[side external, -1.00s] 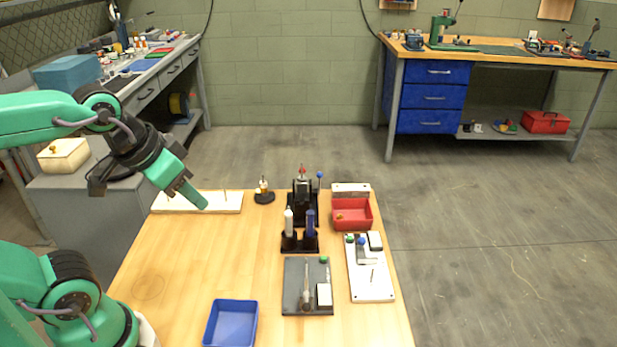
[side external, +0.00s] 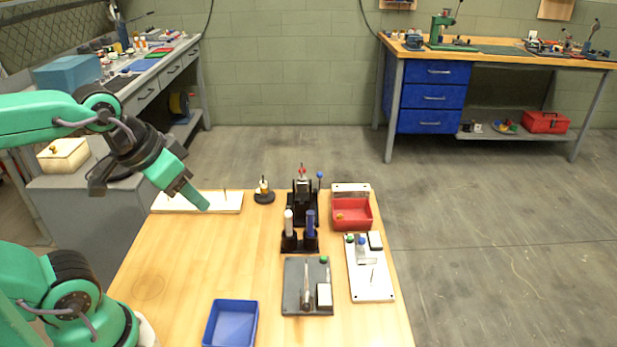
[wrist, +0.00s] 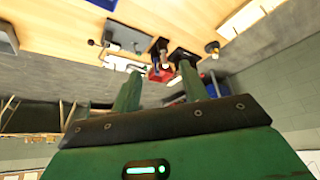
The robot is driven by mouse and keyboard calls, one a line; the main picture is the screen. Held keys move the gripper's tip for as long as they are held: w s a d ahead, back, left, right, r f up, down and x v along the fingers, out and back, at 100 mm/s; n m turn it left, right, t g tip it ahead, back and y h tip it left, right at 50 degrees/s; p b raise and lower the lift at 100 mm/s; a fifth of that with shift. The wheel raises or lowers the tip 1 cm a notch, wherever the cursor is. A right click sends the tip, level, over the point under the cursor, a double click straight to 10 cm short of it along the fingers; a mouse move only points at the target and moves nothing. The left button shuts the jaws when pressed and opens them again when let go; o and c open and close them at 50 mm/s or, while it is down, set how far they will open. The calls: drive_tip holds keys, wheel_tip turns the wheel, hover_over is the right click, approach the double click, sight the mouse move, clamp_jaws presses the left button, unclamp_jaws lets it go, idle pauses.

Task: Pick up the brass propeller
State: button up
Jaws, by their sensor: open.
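My gripper (side external: 199,202) is open and empty above the left back of the wooden table, near the white board. Its two green fingers (wrist: 158,72) stand apart in the wrist view. A small brass-coloured piece (side external: 340,216) lies in the red bin (side external: 366,228) at the table's back right; it is too small to tell whether it is the propeller. Another brass-and-white piece (side external: 264,185) stands on a round black base at the back, right of my gripper and apart from it. It also shows in the wrist view (wrist: 212,47).
A white board (side external: 180,208) with thin pegs lies below my gripper. A black fixture (side external: 303,190), a holder with white and blue cylinders (side external: 300,242), a grey plate (side external: 292,300) and a white plate (side external: 372,290) stand right. A blue tray (side external: 231,325) is in front. The left-middle table is clear.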

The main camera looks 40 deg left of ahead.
drive_tip(key=shift+w+r, duration=0.1)
drive_tip(key=m+g, duration=0.6)
drive_tip(key=m, duration=0.3)
hover_over(264, 186)
drive_tip(key=f, duration=1.2)
drive_tip(key=shift+w+a+f, duration=0.2)
drive_tip(key=shift+w+f, duration=0.1)
drive_tip(key=shift+f, duration=0.1)
drive_tip(key=shift+w+a+f, duration=0.1)
drive_tip(key=shift+a+f, duration=0.1)
drive_tip(key=shift+f, duration=0.05)
drive_tip(key=shift+f, duration=0.1)
drive_tip(key=shift+f, duration=1.2)
